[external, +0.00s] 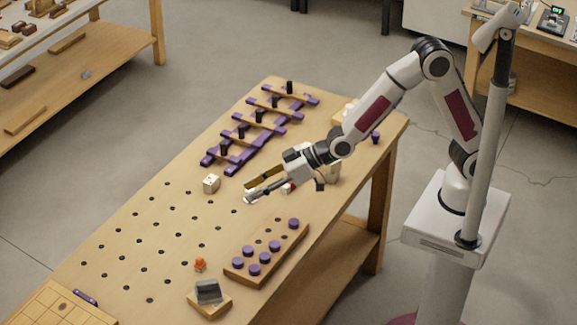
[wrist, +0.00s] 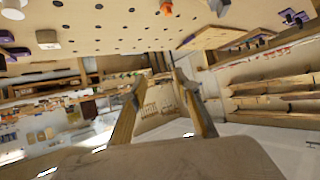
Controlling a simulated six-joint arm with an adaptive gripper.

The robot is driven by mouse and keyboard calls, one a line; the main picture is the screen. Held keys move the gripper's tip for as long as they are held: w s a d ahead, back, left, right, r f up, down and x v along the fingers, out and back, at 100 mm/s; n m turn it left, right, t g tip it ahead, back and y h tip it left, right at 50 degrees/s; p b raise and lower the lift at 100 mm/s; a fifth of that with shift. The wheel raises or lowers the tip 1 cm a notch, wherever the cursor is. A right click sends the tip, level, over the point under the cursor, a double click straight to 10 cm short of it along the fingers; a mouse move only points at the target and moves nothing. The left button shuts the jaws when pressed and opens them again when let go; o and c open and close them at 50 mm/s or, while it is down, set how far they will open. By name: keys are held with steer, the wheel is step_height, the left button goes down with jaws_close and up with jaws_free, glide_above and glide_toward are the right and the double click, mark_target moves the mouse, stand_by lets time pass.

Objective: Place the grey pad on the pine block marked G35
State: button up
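A dark grey piece (external: 208,291), which looks like the grey pad, rests on a small wooden block (external: 211,304) near the bench's front edge in the external view. A pale cube-like block (external: 211,183) stands on the bench left of my gripper. No G35 mark is readable on any block, so I cannot tell which one is the pine block. My gripper (external: 247,191) is over the middle of the bench, its two fingers apart with nothing visible between them. The fingers also show spread in the wrist view (wrist: 153,82).
A wooden board with several purple knobs (external: 266,249) lies right of the free holes. An orange piece (external: 200,265) stands close to the grey piece. A purple rack with wooden bars (external: 260,122) fills the far end. The holed area (external: 150,230) is mostly clear.

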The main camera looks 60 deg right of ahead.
steer(key=s+d+r+m+h, duration=0.1)
steer(key=s+d+r, duration=0.15)
steer(key=d, duration=0.55)
steer(key=s+d+r+m+g+h, duration=0.1)
steer(key=d+r, duration=0.2)
steer(key=d, duration=0.5)
steer(key=s+d+r+m+h, duration=0.1)
steer(key=s+d+r+h, duration=0.1)
steer(key=d, duration=0.6)
steer(key=s+d+m+g+h, duration=0.3)
steer(key=s+d, duration=1.7)
steer(key=shift+s+f+m+h, duration=0.3)
steer(key=shift+s+f, duration=0.05)
steer(key=shift+f, duration=0.1)
